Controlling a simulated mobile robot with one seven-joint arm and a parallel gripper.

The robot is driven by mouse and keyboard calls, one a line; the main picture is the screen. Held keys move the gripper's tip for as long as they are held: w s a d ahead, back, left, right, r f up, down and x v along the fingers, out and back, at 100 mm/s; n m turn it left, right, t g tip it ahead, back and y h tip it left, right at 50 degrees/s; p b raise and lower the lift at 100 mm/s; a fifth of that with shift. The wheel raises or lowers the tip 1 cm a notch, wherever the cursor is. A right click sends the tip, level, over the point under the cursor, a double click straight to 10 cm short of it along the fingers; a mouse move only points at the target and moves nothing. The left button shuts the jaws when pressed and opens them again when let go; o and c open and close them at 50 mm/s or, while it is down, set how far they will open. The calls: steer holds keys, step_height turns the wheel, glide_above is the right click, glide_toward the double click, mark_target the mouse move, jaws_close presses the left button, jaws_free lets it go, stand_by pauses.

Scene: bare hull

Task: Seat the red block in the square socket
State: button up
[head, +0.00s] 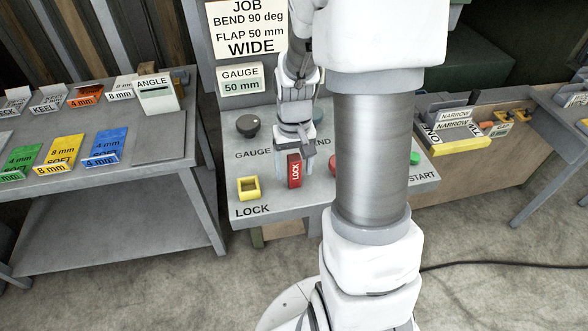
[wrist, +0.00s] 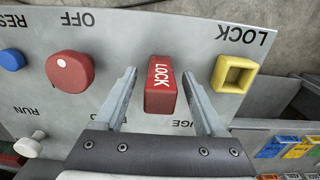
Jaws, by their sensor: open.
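The red block (head: 294,170), marked LOCK, stands upright on the grey console panel; in the wrist view it also shows (wrist: 160,90) with its label sideways. The square socket (head: 249,188) is a yellow open frame beside the word LOCK, left of the block; it appears empty in the wrist view (wrist: 234,74), where it lies to the right. My gripper (head: 294,160) is over the block. Its open fingers show in the wrist view (wrist: 160,78), one on each side of the block, with visible gaps. Whether the fingertips reach below the block's top is hard to tell.
A red knob (wrist: 71,72) and a blue button (wrist: 11,59) are on the panel. A dark gauge knob (head: 248,124) stands behind the socket, and a green START button (head: 414,158) at the right. A table with coloured cards (head: 150,225) is at the left.

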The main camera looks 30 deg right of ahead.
jaws_close()
stand_by(0.3)
steer(key=shift+r, duration=0.1)
